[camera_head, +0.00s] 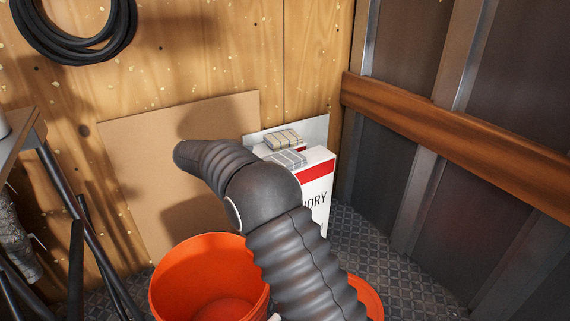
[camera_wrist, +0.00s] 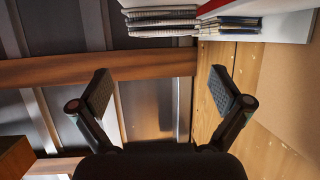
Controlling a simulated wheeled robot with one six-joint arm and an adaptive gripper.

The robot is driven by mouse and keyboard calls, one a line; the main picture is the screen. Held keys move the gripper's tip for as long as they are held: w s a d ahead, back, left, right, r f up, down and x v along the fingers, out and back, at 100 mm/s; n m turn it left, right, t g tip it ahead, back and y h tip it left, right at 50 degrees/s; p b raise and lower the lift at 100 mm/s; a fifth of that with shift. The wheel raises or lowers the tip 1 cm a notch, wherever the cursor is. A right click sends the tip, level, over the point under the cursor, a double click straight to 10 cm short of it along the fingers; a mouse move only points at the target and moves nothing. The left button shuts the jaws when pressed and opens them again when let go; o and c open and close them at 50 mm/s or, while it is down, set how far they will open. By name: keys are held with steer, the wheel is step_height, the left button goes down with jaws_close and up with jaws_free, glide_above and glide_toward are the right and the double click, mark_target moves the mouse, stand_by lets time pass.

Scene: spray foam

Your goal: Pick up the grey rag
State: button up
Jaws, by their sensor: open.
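Two small stacks of folded cloth lie on top of white boxes in the corner. In the head view, the rear stack (camera_head: 283,138) looks beige-grey, and the front stack (camera_head: 289,158) looks pale grey. In the wrist view, which appears upside down, one stack (camera_wrist: 160,21) is pale grey and the other (camera_wrist: 229,25) is grey with darker bluish layers. I cannot tell which is the grey rag. My gripper (camera_wrist: 165,92) is open and empty, its fingers wide apart and clear of both stacks. It is not visible in the head view.
The white box (camera_head: 318,170) has a red stripe and dark lettering. An orange bucket (camera_head: 205,280) stands on the floor in front. A brown board (camera_head: 140,170) leans on the wooden wall. A wooden rail (camera_head: 450,135) crosses the dark right wall. A table (camera_head: 25,135) stands at left.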

steer(key=x, duration=1.2)
steer(key=shift+w, duration=0.1)
steer(key=c, duration=0.9)
